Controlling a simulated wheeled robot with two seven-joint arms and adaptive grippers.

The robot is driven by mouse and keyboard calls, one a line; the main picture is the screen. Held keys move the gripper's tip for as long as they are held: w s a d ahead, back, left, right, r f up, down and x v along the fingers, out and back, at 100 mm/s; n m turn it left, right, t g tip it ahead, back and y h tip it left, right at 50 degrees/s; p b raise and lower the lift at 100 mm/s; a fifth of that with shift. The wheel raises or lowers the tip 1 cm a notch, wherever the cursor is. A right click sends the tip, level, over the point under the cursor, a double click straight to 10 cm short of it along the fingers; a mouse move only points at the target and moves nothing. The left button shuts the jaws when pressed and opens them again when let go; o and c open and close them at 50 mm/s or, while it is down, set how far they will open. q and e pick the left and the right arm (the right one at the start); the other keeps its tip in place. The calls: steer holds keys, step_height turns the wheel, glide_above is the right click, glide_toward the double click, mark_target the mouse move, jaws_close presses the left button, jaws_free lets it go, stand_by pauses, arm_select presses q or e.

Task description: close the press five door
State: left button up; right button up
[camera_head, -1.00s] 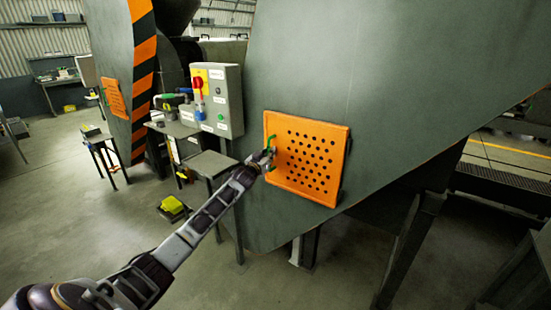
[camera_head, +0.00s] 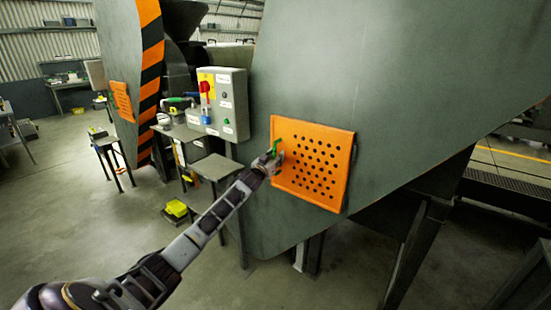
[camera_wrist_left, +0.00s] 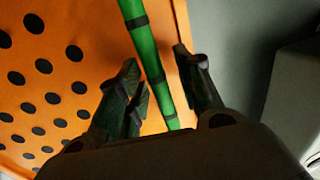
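The press door is an orange panel with rows of round holes (camera_head: 318,163), low on the big grey press body. It lies nearly flush with the body; I cannot tell whether it is fully shut. Its green bar handle (camera_wrist_left: 150,60) runs along the door's left edge in the head view. My left gripper (camera_head: 274,158) is at this handle and hides part of it. In the left wrist view, the left gripper's fingers (camera_wrist_left: 165,88) are spread on either side of the handle, with gaps visible. My right gripper is not in view.
A grey control box (camera_head: 222,103) with a red knob stands left of the door. A small grey table (camera_head: 216,167) and a yellow object (camera_head: 177,209) are below it. Another press with a striped edge (camera_head: 150,70) stands further left. The floor at left is mostly clear.

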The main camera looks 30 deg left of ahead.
arm_select(q)
steer(key=s+d, duration=0.1)
steer(key=s, duration=1)
steer(key=shift+s+d, duration=0.35)
steer(key=shift+s, duration=0.05)
stand_by(0.7)
stand_by(0.4)
stand_by(0.3)
